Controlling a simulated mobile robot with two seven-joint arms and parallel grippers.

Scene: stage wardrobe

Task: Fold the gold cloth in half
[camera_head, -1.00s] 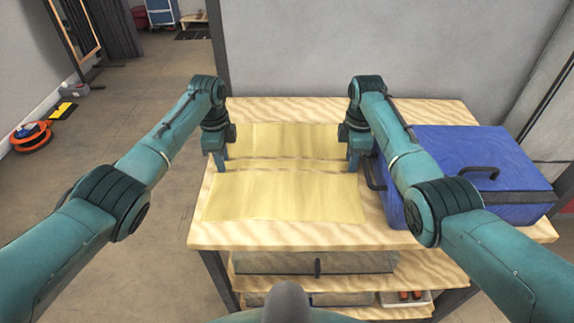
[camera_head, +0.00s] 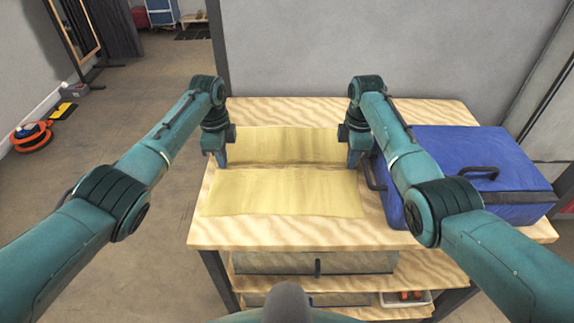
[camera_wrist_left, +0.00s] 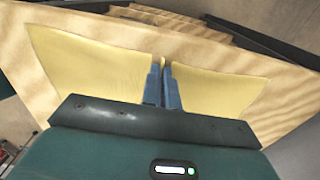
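The gold cloth (camera_head: 283,193) lies on the wooden table top. A raised ridge runs left to right across its middle, splitting it into a back part and a front part. My left gripper (camera_head: 220,162) is at the left end of this ridge. In the left wrist view, its fingers (camera_wrist_left: 163,85) are close together with a bit of the gold cloth (camera_wrist_left: 90,65) pinched between them. My right gripper (camera_head: 355,160) is at the ridge's right end and appears shut on the cloth's edge; its fingertips are small in view.
A blue case (camera_head: 480,165) with dark handles stands on the table's right side, close beside my right arm. The wooden table top (camera_head: 300,236) has a bare strip in front of the cloth. A grey wall (camera_head: 350,50) rises behind. Shelves below hold boxes.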

